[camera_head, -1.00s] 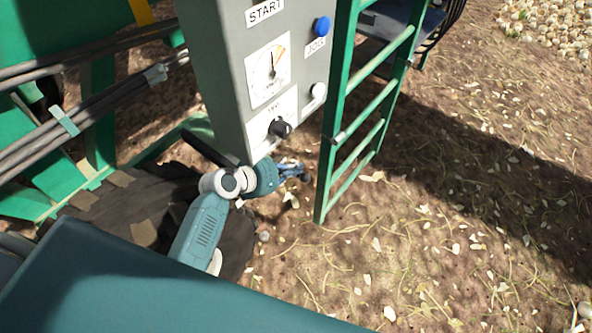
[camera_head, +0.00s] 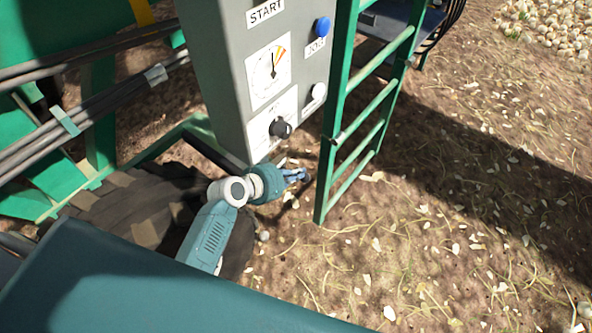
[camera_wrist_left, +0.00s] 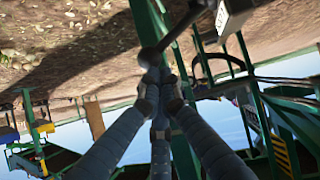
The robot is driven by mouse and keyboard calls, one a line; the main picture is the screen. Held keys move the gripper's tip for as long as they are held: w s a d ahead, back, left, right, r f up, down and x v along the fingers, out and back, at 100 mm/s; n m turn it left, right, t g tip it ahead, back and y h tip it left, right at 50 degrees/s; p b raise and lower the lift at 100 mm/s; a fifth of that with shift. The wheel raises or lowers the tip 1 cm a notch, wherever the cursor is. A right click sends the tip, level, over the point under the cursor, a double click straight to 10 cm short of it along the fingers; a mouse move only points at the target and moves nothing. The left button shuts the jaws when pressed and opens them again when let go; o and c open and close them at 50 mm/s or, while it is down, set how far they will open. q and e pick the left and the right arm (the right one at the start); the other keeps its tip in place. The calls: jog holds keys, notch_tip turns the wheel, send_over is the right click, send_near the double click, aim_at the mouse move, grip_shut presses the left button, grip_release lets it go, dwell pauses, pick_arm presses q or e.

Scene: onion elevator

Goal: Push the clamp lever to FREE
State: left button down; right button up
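A dark rod with a round knob (camera_wrist_left: 150,58), which looks like the clamp lever, shows in the left wrist view just beyond my fingertips. I cannot tell whether they touch it. I cannot make out this lever in the head view, and no FREE mark is readable. My left gripper (camera_head: 303,175) is below the grey control box, beside the green ladder. In the left wrist view its blue fingers (camera_wrist_left: 159,85) come together at the tips with nothing visible between them. My right gripper is not in view.
The grey control box (camera_head: 222,75) carries a gauge (camera_head: 268,72), a black knob (camera_head: 281,128) and a blue button (camera_head: 322,27). The green ladder (camera_head: 333,130) stands close to the right of my left gripper. A large tyre (camera_head: 130,210) lies left of my arm. Open ground extends to the right.

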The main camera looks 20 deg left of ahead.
pick_arm(q)
jog(key=shift+s+d+f, duration=0.1)
jog(key=shift+d+f, duration=0.1)
jog(key=s+d+f+m+t+y+b, duration=0.1)
jog(key=d+f+m+y, duration=0.2)
jog(key=f, duration=0.6)
jog(key=shift+f+m+t+y, duration=0.2)
jog(key=shift+m+t+y, duration=0.1)
jog(key=shift+y, duration=0.3)
dwell(0.5)
